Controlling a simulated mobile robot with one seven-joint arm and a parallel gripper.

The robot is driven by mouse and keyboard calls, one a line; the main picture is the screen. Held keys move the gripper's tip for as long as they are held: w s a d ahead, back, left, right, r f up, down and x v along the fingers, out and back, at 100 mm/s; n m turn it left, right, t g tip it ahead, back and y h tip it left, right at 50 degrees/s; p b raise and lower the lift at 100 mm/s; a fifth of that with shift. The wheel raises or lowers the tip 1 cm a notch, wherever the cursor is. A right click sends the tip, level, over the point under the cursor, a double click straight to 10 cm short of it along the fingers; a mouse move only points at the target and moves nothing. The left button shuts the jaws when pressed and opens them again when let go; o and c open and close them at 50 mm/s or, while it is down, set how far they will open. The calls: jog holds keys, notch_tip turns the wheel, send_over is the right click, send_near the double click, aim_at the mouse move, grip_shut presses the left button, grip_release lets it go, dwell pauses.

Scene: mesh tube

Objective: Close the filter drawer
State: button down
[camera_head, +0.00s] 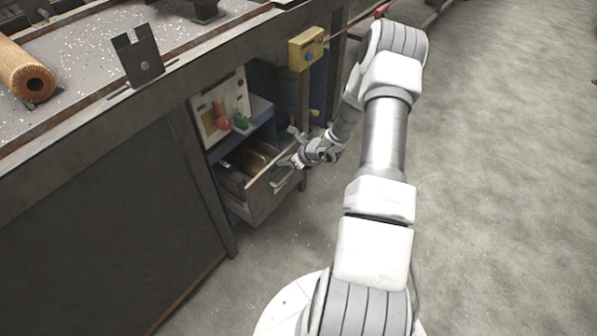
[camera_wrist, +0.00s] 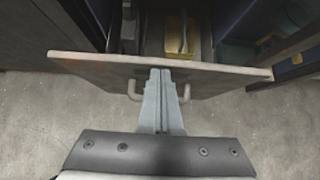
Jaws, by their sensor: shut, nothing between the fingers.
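The filter drawer (camera_head: 262,200) is pulled out from the lower part of the workbench cabinet, with its inside showing from above. In the wrist view its front panel (camera_wrist: 90,70) spans the picture. A light bar handle (camera_wrist: 133,91) shows on the panel, its middle hidden behind my fingers. My gripper (camera_head: 290,162) is at the drawer front. In the wrist view my gripper (camera_wrist: 161,75) is shut and empty, with its fingertips at the panel's top edge, in front of the handle. I cannot tell whether they touch the panel.
Inside the drawer lie a yellowish item (camera_wrist: 181,38) and dark items. Above it, a panel with red and green knobs (camera_head: 222,123) sits in the cabinet. A yellow box (camera_head: 306,48) is fixed to the bench edge. The floor (camera_head: 500,180) to the right is clear.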

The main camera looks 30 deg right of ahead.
jog(key=w+a+b, duration=0.1)
jog(key=w+a, duration=0.3)
jog(key=w, duration=0.5)
jog(key=shift+w, duration=0.15)
jog(key=shift+d, duration=0.15)
